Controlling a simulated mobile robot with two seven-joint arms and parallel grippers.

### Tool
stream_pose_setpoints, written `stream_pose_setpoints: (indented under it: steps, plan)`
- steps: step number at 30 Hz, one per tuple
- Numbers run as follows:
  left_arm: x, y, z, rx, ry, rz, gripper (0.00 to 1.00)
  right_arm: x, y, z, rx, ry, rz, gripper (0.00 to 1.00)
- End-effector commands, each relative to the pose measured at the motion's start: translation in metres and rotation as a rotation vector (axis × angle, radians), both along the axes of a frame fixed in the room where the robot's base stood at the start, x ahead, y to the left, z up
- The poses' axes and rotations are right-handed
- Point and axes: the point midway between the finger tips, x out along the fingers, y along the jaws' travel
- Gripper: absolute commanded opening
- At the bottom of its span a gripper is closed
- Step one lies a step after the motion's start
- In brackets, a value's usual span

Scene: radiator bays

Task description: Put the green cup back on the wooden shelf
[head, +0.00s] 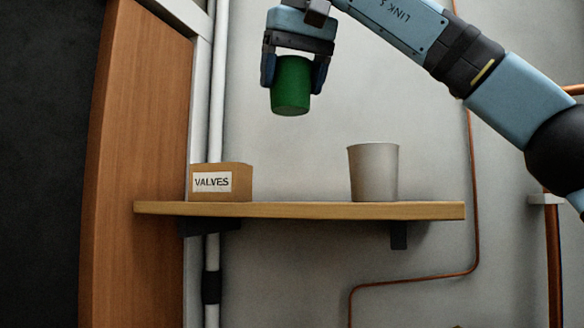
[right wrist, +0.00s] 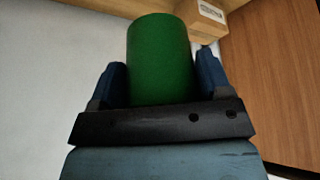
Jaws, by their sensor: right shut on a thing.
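The green cup (head: 291,86) is held by my right gripper (head: 295,75), which is shut on it with one finger on each side. The cup hangs in the air above the wooden shelf (head: 310,211), over the gap between a box and a grey cup. In the right wrist view the green cup (right wrist: 160,58) sits between the two blue fingers of the gripper (right wrist: 162,85). Its rim and inside do not show. My left gripper is in neither view.
A cardboard box labelled VALVES (head: 238,184) stands on the shelf's left part. A grey cup (head: 373,173) stands upright right of centre. The shelf between them is bare. A white pipe (head: 217,90) and a wooden panel (head: 135,130) are at left; a copper pipe (head: 474,190) runs at right.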

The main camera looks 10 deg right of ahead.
Motion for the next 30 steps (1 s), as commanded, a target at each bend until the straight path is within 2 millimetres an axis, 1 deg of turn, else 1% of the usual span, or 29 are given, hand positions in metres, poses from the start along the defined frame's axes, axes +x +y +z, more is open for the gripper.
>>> stream_pose_setpoints:
  steps: [1, 3, 6, 9, 16, 22, 25, 30]
  plan:
    - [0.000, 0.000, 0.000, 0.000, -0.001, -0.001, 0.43, 0.002, -0.002, -0.017, -0.001, 0.003, 0.002, 0.43]
    - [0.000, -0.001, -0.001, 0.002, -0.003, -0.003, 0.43, 0.001, -0.002, -0.037, -0.002, 0.004, 0.001, 0.43]
    - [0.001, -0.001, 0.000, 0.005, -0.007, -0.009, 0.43, 0.002, -0.001, -0.060, 0.000, 0.003, 0.000, 0.43]
    - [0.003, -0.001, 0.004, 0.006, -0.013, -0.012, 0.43, 0.001, -0.001, -0.079, 0.000, 0.002, -0.001, 0.43]
    - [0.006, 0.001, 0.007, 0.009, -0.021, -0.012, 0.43, 0.001, -0.001, -0.100, 0.001, 0.001, -0.002, 0.43]
    - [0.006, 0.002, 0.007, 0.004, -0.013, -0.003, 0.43, 0.002, -0.001, -0.127, 0.002, 0.001, -0.001, 0.43]
    - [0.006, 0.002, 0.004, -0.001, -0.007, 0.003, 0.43, 0.001, -0.001, -0.132, 0.002, 0.001, -0.001, 0.43]
    - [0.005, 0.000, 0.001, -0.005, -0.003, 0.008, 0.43, 0.001, 0.000, -0.131, 0.002, 0.001, -0.001, 0.43]
